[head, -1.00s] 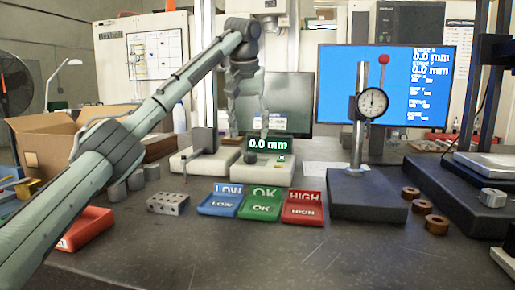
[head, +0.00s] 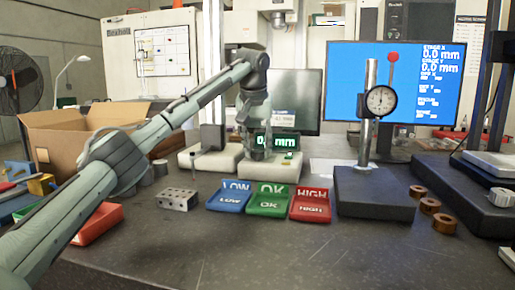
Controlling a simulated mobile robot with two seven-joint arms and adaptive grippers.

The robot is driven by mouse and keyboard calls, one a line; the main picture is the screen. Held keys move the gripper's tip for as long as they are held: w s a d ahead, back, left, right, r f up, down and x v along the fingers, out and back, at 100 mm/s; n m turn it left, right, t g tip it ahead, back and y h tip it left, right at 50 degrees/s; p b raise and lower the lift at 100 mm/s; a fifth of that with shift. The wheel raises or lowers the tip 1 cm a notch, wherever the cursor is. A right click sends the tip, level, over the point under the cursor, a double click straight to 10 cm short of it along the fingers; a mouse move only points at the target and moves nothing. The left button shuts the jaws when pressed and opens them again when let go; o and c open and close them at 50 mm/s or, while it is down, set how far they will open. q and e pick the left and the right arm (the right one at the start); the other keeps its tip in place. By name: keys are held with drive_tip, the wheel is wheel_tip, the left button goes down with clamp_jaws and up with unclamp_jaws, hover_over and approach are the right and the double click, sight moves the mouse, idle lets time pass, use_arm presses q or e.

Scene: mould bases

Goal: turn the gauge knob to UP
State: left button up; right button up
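The digital gauge (head: 270,168) is a pale box with a black display (head: 289,142) showing green digits. It stands mid-table, next to another pale base with a grey block. My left gripper (head: 257,152) points down at the gauge and covers the left part of the display. Its fingers are small and overlap the gauge, so I cannot tell whether they are open or touching it. No knob can be made out, nor any UP mark. My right gripper is not in view.
Blue (head: 229,197), green (head: 269,200) and red (head: 311,205) trays lie in front of the gauge. A dial indicator (head: 380,101) stands on a dark base to the right. A drilled metal block (head: 177,199) lies to the left. The front tabletop is clear.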

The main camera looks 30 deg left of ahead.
use_arm(q)
drive_tip(key=c, duration=0.6)
